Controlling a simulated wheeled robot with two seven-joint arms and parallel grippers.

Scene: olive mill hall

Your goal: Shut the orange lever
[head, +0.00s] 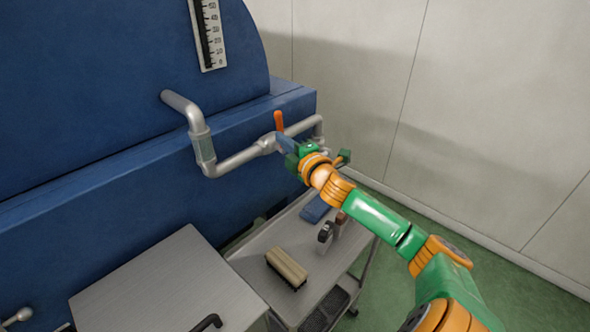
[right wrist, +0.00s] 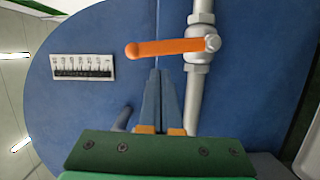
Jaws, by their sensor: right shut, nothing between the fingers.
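The orange lever (head: 278,121) sits on a valve in the silver pipe (head: 238,160) along the blue machine. It stands up, crosswise to the pipe. In the right wrist view the lever (right wrist: 165,47) reaches left from the valve body (right wrist: 203,46), across the pipe's line. My right gripper (head: 281,140) is at the valve, and its fingers hide part of it in the head view. In the right wrist view its fingers (right wrist: 158,72) are together and empty, with the tips just below the lever's middle; I cannot tell whether they touch it. My left gripper is not in view.
The blue machine (head: 90,90) with a gauge (head: 208,35) fills the left. Below the pipe, a grey cart (head: 250,262) carries a brush (head: 286,269) and small items. A grey metal top (head: 165,285) is beside it. Pale wall panels and green floor are at the right.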

